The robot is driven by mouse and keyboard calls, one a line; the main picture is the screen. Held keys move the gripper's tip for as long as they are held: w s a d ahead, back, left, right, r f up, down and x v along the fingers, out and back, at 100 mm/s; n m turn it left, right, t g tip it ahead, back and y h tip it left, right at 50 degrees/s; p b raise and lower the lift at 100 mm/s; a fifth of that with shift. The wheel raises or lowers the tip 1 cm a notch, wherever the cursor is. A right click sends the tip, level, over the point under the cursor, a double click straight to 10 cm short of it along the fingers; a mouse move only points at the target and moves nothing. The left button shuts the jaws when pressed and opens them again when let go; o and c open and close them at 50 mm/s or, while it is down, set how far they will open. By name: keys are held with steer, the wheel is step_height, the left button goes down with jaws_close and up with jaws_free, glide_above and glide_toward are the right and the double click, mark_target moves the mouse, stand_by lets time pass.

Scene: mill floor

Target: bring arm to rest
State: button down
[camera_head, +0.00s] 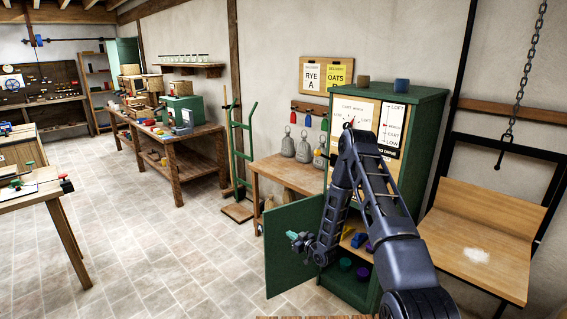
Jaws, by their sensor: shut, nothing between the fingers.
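My arm (395,225) rises from the lower right, bends at the top in front of the green cabinet, and comes down to the left. My gripper (293,236) is at its end, low in front of the cabinet's open door. It looks shut and holds nothing that I can see. The fingers are small in this view. The arm hides part of the cabinet front and its inside.
The green cabinet (425,115) has its door (285,240) open to the left; small coloured items lie on its shelves. A bench with grey weights (288,146) stands behind. A wooden chute (480,250) is at right, under a hanging chain (522,75). The tiled floor (170,260) at left is clear.

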steer(key=w+d+r+m+g+h, duration=0.1)
steer(key=d+r+h, duration=0.4)
steer(key=r, duration=0.8)
steer(key=w+d+r+g+h, duration=0.1)
steer(key=d+r+h, duration=0.1)
steer(key=d+r, duration=0.8)
steer(key=s+d+r+m+g+h, duration=0.1)
steer(key=s+d+r+m+h, duration=0.1)
steer(key=s+r, duration=0.5)
steer(key=s+d+r+m+g+h, duration=0.15)
steer(key=s+r, duration=0.35)
steer(key=r, duration=0.5)
steer(key=s+d+r+m+g, duration=0.1)
steer(key=s+r, duration=0.1)
steer(key=s, duration=0.9)
steer(key=s+d+r+m+g, duration=0.1)
steer(key=s+d+r+m, duration=0.1)
steer(key=s, duration=0.9)
steer(key=s+d+r+m+g+h, duration=0.1)
steer(key=s+r, duration=0.3)
steer(key=s, duration=0.7)
steer(key=shift+d+r+g, duration=0.2)
steer(key=shift+d+g, duration=0.15)
steer(key=shift+d, duration=0.25)
